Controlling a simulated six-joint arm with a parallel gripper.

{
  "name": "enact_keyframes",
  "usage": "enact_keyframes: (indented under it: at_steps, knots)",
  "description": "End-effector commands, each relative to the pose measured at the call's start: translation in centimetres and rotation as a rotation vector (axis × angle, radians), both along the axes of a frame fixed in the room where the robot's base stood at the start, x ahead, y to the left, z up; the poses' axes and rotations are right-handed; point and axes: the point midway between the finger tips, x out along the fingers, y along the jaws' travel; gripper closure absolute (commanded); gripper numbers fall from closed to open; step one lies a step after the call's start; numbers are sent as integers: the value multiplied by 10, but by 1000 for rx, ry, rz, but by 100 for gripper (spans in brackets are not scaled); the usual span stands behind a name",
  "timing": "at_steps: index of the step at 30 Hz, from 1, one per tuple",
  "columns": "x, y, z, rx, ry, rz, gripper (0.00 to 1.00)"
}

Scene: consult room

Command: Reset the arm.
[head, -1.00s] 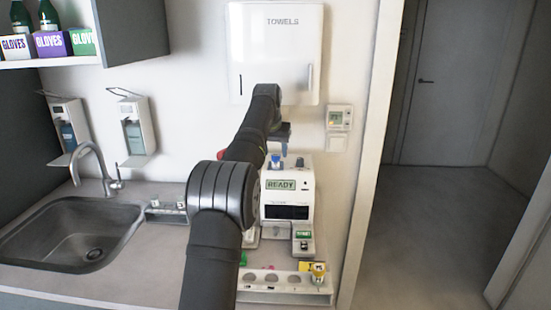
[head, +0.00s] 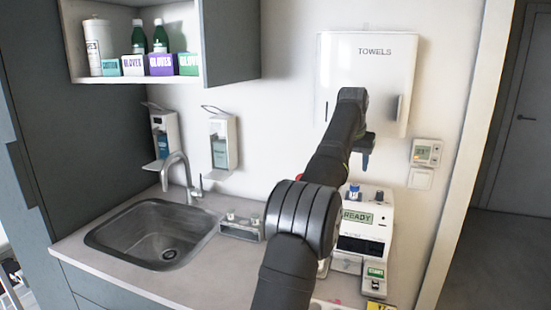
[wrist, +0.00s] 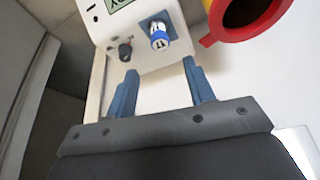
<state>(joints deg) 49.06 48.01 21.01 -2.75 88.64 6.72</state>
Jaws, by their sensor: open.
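My gripper (head: 366,158) hangs above the white device with the READY screen (head: 378,240), in front of the towel dispenser. In the wrist view its two blue fingers (wrist: 160,70) stand apart with nothing between them. The device's top (wrist: 135,45) shows beyond the fingertips there, with a blue-and-white capped piece (wrist: 160,36) and a dark knob (wrist: 125,50). My arm hides part of the counter and the device's left side in the head view.
A red-rimmed round container (wrist: 210,40) is near the right finger in the wrist view. A sink (head: 150,235) with a tap (head: 180,170) and a small metal rack (head: 240,228) lie left of my arm. The towel dispenser (head: 345,75) hangs on the wall behind my gripper.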

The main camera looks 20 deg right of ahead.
Motion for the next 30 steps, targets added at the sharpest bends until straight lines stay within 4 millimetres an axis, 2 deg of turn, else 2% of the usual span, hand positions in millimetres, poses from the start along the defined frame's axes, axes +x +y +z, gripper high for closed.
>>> enact_keyframes:
  at_steps: [18,23,30]
  knots:
    - [23,-34,-101,2,1,0,51]
    - [24,-36,-114,1,1,0,51]
    - [24,-36,-106,0,0,0,51]
